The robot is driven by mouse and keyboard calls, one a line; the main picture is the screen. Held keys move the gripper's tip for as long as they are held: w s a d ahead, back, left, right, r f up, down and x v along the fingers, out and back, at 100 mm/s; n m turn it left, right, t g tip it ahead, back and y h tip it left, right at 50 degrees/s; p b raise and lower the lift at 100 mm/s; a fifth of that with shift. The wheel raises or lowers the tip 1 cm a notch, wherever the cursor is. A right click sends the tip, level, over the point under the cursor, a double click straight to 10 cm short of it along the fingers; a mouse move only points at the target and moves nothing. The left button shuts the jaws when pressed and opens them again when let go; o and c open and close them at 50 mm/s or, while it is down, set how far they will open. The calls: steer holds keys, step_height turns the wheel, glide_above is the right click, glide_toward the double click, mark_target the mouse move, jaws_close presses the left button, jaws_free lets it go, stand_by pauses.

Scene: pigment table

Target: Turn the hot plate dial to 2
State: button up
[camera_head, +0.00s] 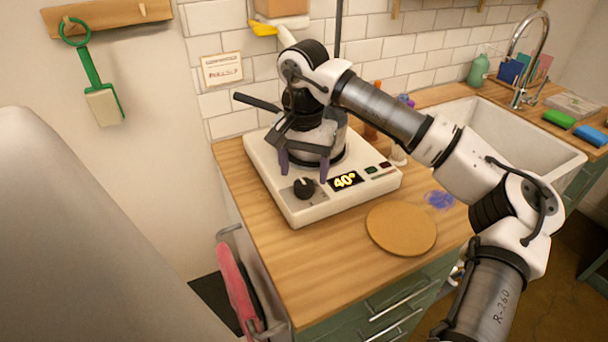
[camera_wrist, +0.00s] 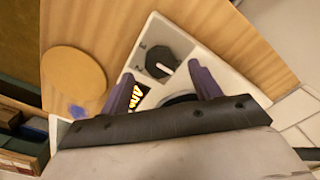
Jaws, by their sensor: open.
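The white hot plate (camera_head: 315,209) stands on the wooden counter. Its black dial (camera_head: 303,188) is on the front left of the panel, beside a display (camera_head: 345,181) reading 40°. A pot with a dark handle (camera_head: 257,102) is partly hidden behind my gripper.
A round cork mat (camera_head: 401,229) lies right of the hot plate, near a blue pigment smear (camera_head: 440,200). Small bottles (camera_head: 372,122) stand behind the hot plate. The sink (camera_head: 520,140) is at the right. Counter in front of the hot plate is clear.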

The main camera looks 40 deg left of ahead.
mark_target(304, 183)
steer(key=shift+f, duration=1.7)
steer(key=c, duration=1)
